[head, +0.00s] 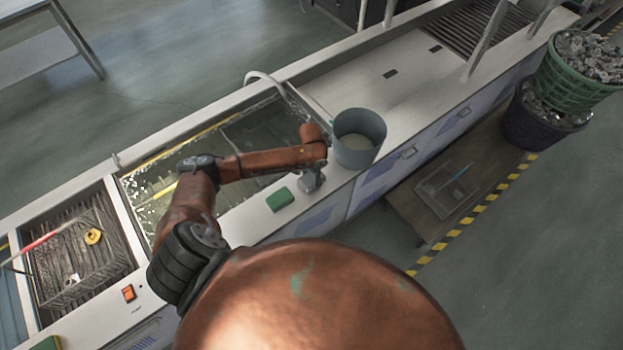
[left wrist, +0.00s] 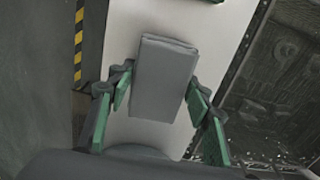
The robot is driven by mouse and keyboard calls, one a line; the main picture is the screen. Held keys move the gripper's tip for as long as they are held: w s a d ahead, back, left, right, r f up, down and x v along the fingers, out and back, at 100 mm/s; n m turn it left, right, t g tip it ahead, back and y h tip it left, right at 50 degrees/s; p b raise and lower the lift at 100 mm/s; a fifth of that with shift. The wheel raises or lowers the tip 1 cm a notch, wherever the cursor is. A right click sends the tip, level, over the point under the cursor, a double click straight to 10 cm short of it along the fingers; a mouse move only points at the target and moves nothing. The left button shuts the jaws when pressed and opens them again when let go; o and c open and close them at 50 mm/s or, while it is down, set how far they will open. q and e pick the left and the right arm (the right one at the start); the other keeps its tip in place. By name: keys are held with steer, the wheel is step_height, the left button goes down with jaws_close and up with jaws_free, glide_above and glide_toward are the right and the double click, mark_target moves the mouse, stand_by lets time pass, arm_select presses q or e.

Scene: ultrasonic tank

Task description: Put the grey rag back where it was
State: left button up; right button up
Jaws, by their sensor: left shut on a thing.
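The grey rag (left wrist: 165,78) is a folded block between the green-padded fingers of my left gripper (left wrist: 160,98) in the left wrist view. The gripper is shut on it, over the white counter rim. In the head view my left gripper (head: 312,181) is at the front rim, just left of the grey bucket and right of a green pad. The rag is hard to tell from the gripper there. Whether the rag touches the rim is unclear. My right gripper does not show.
The grey bucket (head: 372,124) stands on the counter beside the water-filled tank (head: 245,150). A green pad (head: 279,199) lies on the front rim. A wire basket (head: 85,262) sits at the left. A green basket (head: 570,85) and a low wooden platform (head: 415,215) are at the right.

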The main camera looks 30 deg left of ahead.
mark_target(312, 178)
arm_select(q)
steer(key=shift+f, duration=0.5)
steer(key=o, duration=1)
steer(key=shift+f, duration=0.15)
step_height(312, 178, up, 12)
steer(key=shift+r, duration=0.15)
